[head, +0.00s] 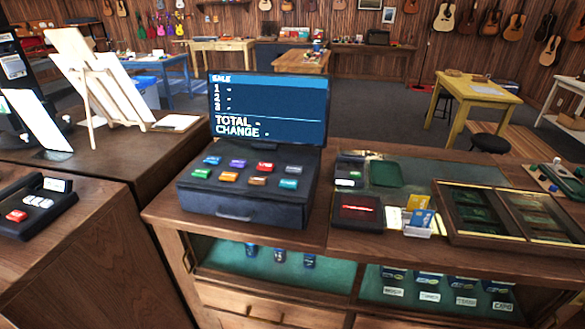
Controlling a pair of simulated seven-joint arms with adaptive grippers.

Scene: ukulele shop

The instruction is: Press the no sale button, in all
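A dark cash register (245,205) stands on the wooden counter, left of the middle. Its screen (268,108) shows SALE, numbered lines, TOTAL and CHANGE. Two rows of coloured buttons sit on its sloped top. The back row has a blue button (212,160), a purple button (238,163), a red button (265,167) and a grey-teal button (294,169). The front row has a green button (201,174), an orange button (229,177), a brown button (257,181) and a teal button (289,184). Their labels are too small to read, so I cannot tell which says no sale. Neither gripper is in view.
Right of the register are a card terminal (357,211), a card holder (418,228) and a glass-topped display case (505,212). At left, a small device (38,205) has red and white buttons. A wooden easel (95,90) stands behind it. The register's button top is unobstructed.

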